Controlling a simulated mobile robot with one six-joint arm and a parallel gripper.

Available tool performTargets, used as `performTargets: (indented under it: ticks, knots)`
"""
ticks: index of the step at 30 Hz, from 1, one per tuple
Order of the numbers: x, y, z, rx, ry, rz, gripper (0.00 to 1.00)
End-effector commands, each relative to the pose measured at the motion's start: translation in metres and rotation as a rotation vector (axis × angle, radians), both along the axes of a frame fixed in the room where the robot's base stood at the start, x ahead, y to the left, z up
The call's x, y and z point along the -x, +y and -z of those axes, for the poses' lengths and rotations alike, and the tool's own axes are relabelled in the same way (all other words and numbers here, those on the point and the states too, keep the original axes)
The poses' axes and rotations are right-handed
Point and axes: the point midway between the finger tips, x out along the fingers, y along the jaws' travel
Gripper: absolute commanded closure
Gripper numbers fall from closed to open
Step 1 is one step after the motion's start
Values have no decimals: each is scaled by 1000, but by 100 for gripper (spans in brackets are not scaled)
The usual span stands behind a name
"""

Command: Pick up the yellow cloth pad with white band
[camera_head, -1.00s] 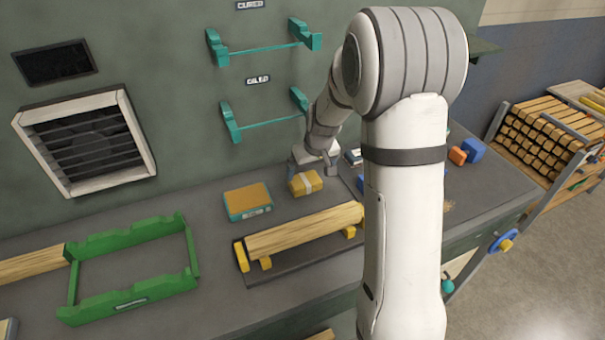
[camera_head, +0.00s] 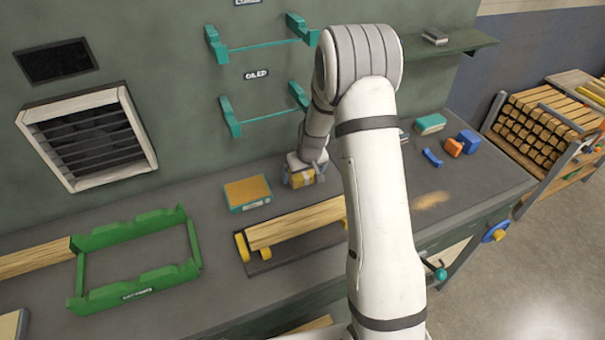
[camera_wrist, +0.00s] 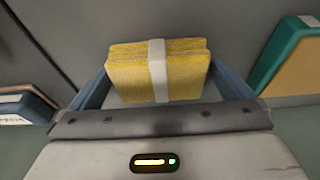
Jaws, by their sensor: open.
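The yellow cloth pad (camera_wrist: 125,75) has a white band around its middle. It fills much of the space between the two fingers of my gripper (camera_wrist: 160,88) in the wrist view. The jaws are open, with a finger on each side of the pad. In the head view my gripper (camera_head: 304,175) is low over the bench at the pad (camera_head: 301,179), and the fingers partly cover it. I cannot tell whether either finger touches the pad.
A teal box with an orange top (camera_head: 248,194) sits just left of the pad. A wood beam on a dark stand (camera_head: 290,228) lies in front. A green frame (camera_head: 137,258) is at left. Blue and orange blocks (camera_head: 453,147) lie at right. The wall rises close behind.

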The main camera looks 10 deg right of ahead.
Motion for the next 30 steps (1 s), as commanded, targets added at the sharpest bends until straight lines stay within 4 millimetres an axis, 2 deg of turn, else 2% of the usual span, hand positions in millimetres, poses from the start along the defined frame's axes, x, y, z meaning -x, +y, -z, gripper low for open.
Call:
performTargets:
  ticks: [6,20,30]
  knots:
    - [0,0,0,0,-1,0,1]
    - [0,-1,0,0,0,1,37]
    - [0,-1,-2,-1,-1,2,37]
